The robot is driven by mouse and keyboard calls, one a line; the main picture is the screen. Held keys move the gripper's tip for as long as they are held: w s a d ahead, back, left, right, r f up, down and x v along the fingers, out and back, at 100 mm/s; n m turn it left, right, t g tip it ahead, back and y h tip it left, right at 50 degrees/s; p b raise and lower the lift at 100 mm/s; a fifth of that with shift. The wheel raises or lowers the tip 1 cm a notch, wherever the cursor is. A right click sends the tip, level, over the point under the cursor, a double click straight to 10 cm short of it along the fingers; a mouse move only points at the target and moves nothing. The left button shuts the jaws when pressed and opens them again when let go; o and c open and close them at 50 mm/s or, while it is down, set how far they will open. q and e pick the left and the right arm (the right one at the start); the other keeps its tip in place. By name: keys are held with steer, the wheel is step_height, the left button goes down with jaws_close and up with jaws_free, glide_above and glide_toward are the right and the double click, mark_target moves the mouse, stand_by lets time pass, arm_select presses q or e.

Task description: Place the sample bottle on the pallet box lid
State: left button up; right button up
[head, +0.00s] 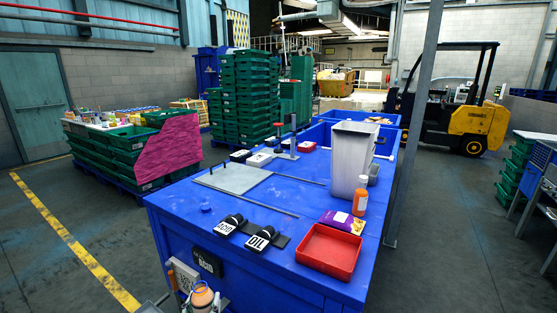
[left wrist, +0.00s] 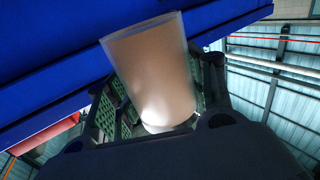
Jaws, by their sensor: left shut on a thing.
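The sample bottle (head: 202,297) is a clear cylinder with peach-orange contents, at the bottom edge of the head view. In the left wrist view the sample bottle (left wrist: 150,75) fills the space between the fingers. My left gripper (head: 203,306) is shut on it, in front of the near side of the blue box. The blue pallet box lid (head: 175,212) is the flat top behind and above the bottle in the head view. The bottle is apart from the lid. My right gripper is not in view.
The lid carries a grey plate (head: 232,178), black ACID (head: 228,225) and OIL (head: 261,238) pieces, a red tray (head: 329,252), a purple packet (head: 341,222), an orange bottle (head: 360,198) and a white bin (head: 349,155). Its near left corner is bare. A grey post (head: 415,120) stands right.

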arm_select(q)
steer(key=shift+y, duration=0.3)
steer(key=f, duration=0.1)
steer(key=s+f, duration=0.2)
steer(key=shift+s+a+f, duration=0.1)
steer(key=shift+a+f, duration=0.1)
steer(key=shift+a, duration=0.15)
steer(key=shift+s+f, duration=0.35)
steer(key=shift+f, duration=0.05)
steer(key=shift+d+r, duration=0.1)
steer(key=shift+r, duration=0.1)
steer(key=d+r+m+g+h, duration=0.2)
steer(key=d+r+h, duration=0.3)
steer(key=r, duration=0.5)
steer(key=s+d+r+m+g+h, duration=0.1)
steer(key=d+r+m+h, duration=0.4)
steer(key=d+r, duration=0.5)
steer(key=shift+r+m+g+h, duration=0.3)
steer(key=shift+r+g+h, duration=0.35)
steer(key=shift+h, duration=0.15)
stand_by(0.3)
steer(key=shift+w+d+f, duration=0.1)
stand_by(0.5)
